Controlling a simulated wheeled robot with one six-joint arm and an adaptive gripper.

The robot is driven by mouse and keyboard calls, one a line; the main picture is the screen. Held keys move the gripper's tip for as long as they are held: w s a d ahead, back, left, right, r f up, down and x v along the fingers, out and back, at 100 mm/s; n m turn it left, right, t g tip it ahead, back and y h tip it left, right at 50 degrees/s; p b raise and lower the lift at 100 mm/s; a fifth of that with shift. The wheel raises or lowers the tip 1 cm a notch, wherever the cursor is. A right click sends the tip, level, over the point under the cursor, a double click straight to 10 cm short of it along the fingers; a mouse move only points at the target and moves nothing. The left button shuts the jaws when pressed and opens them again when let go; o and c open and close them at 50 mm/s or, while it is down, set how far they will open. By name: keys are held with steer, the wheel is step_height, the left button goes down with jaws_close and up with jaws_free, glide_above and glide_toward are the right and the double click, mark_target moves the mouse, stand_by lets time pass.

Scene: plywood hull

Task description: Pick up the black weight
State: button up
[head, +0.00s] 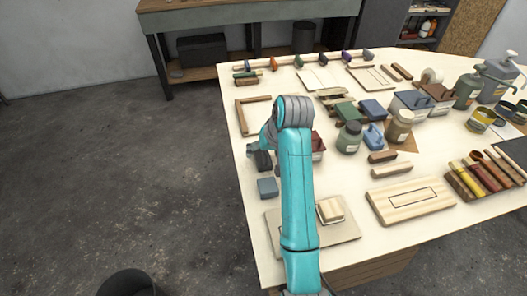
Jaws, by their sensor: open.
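My teal arm reaches over the table, and my dark gripper (262,161) hangs low at its left edge, beside the arm's grey joint. The gripper is open, but its fingertips are small and partly hidden by the arm. I cannot make out a black weight for certain; small dark shapes by the gripper blend with it, and my arm covers the table to its right. A blue-grey block (267,187) lies on the table just below the gripper in the picture, apart from it.
The pale table (245,213) is crowded on the right with bottles, boxes and wood pieces. A wooden frame (253,116) lies above the gripper. A board with a block (330,210) lies beside my arm. Open floor is to the left, with a dark bin (131,283) at the bottom.

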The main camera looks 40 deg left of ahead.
steer(key=shift+a+f, duration=0.1)
steer(key=shift+f, duration=0.15)
jaws_close()
steer(key=shift+r, duration=0.1)
